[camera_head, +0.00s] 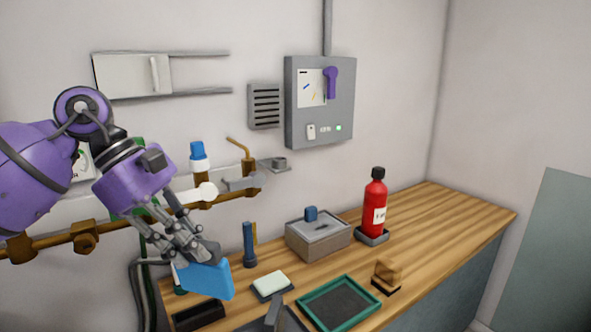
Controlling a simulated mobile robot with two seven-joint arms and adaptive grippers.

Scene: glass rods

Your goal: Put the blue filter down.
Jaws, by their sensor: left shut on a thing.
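The blue filter (207,281) is a flat bright blue block, held tilted at the left end of the wooden bench. My left gripper (195,252), on the purple arm from the left, is shut on its upper edge. The filter is in front of the bench's back left part, just above a dark open holder (198,316) in the picture. I cannot tell whether it touches anything below.
The wooden bench (440,222) holds a green-rimmed tray (340,302), a white block on a dark base (271,285), a grey box (318,236), a dark blue upright tool (249,245) and a red bottle (374,208). Its right end is clear. Brass pipes (85,236) run along the wall.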

